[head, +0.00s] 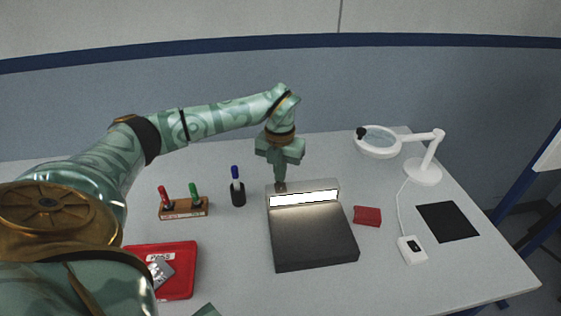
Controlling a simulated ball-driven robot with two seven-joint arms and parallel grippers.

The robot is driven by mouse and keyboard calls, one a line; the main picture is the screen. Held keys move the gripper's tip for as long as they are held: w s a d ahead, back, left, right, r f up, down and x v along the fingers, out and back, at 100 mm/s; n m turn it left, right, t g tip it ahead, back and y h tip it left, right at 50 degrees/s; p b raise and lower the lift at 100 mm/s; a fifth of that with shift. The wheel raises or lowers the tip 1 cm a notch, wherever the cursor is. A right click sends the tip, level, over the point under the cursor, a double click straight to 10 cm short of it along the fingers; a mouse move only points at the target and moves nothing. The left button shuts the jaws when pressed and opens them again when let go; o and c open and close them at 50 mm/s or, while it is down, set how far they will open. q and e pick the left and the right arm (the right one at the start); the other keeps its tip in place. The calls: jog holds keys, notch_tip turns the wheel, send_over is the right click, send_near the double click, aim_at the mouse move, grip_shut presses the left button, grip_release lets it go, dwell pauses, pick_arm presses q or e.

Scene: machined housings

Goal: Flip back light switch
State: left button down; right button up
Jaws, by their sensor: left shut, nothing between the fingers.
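A dark inspection light box (312,238) sits in the middle of the table, with a raised back bar whose light strip (304,198) glows white. My left gripper (281,187) points down at the top left end of that bar. Its fingers are shut with nothing between them, and the tips are at or just above the bar; I cannot tell whether they touch. A switch is not clearly visible; the fingers may hide it. A small white box with a dark spot (412,250) is wired to the magnifier lamp.
A magnifier lamp (424,172) stands at the back right. A red block (367,216) and a black mat (447,222) lie right of the light box. A marker holder (184,208), a dark cup with a blue marker (238,194) and a red tray (188,288) are on the left.

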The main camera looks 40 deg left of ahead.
pick_arm(q)
jog(key=shift+s+f, duration=0.1)
jog(key=shift+f, duration=0.5)
jog(key=shift+r, duration=0.1)
notch_tip(320, 180, up, 7)
jog(key=p, duration=0.6)
jog(key=shift+p, duration=0.35)
